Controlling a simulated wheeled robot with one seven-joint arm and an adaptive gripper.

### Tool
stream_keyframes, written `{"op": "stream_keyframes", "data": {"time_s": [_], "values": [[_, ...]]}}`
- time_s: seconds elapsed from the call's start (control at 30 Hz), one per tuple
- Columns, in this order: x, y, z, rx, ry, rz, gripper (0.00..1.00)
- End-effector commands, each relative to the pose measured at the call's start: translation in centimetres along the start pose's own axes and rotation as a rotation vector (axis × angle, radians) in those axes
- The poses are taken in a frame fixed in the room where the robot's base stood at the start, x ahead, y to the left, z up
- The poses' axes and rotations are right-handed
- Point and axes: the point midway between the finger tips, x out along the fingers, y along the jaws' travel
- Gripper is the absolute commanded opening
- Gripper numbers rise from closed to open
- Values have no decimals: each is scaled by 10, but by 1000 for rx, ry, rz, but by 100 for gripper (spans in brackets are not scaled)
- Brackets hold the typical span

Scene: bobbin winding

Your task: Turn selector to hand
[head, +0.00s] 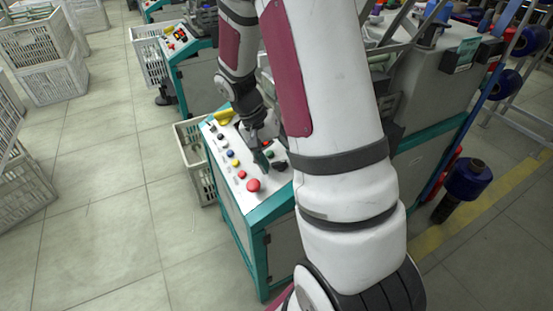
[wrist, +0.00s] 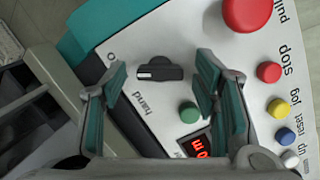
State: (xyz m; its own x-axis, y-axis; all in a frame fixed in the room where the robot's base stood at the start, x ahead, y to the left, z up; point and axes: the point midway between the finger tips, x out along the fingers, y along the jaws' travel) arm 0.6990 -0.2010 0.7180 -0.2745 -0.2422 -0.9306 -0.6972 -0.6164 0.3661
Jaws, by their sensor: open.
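The selector (wrist: 160,69) is a black knob on the white sloping control panel (head: 229,152), with a pale mark on its left end in the wrist view. That mark points left, roughly toward a printed O; the word "hand" is printed below the knob. My gripper (wrist: 162,75) is open, its two teal-padded fingers left and right of the selector with a gap on each side. In the head view my gripper (head: 264,158) hangs over the panel's right part, and my arm covers some of that side.
A red mushroom button (wrist: 247,11), a smaller red button (wrist: 268,72), a yellow button (wrist: 278,108) and a blue button (wrist: 284,136) sit right of the fingers. A green button (wrist: 189,112) and red display (wrist: 198,145) lie below the selector. A crate (head: 190,160) stands beside the panel.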

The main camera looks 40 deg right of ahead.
Motion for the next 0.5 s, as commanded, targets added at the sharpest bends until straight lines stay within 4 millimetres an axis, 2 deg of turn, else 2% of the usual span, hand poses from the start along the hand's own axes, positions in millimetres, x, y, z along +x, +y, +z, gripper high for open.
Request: {"op": "stream_keyframes", "data": {"time_s": [0.03, 0.2, 0.23, 0.5], "values": [[0, 0, 0, 0, 0, 0, 50], [0, 0, 0, 0, 0, 0, 12], [0, 0, 0, 0, 0, 0, 7], [-1, 0, 0, -15, 0, 4, 7]]}}
